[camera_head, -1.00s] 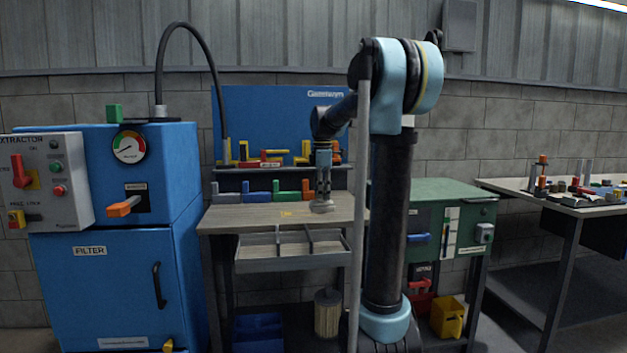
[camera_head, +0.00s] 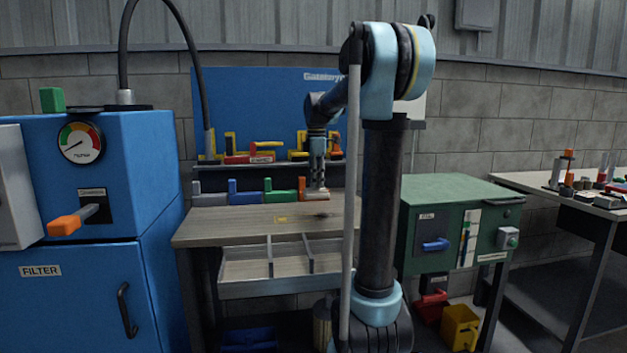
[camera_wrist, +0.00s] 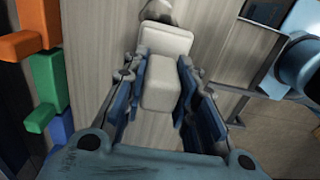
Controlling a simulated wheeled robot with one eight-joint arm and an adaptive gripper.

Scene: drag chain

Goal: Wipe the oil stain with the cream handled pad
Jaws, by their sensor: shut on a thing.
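My gripper (camera_head: 317,186) is shut on the cream handled pad (camera_head: 316,194), near the back part of the wooden workbench (camera_head: 225,228). In the wrist view, the cream handle block (camera_wrist: 160,84) is between my gripper's blue fingers (camera_wrist: 162,100), and the wider pad part (camera_wrist: 166,42) shows just beyond it. A small dark patch (camera_head: 322,215), likely the oil stain, is on the bench top a little below the pad in the head view. Whether the pad touches the bench is hard to tell.
Blue, green and orange blocks (camera_head: 246,190) line the bench's back edge, left of my gripper. A divided tray (camera_head: 265,285) hangs under the bench front. A blue filter cabinet (camera_head: 80,300) stands left, a green cabinet (camera_head: 460,205) right. The bench's left part is clear.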

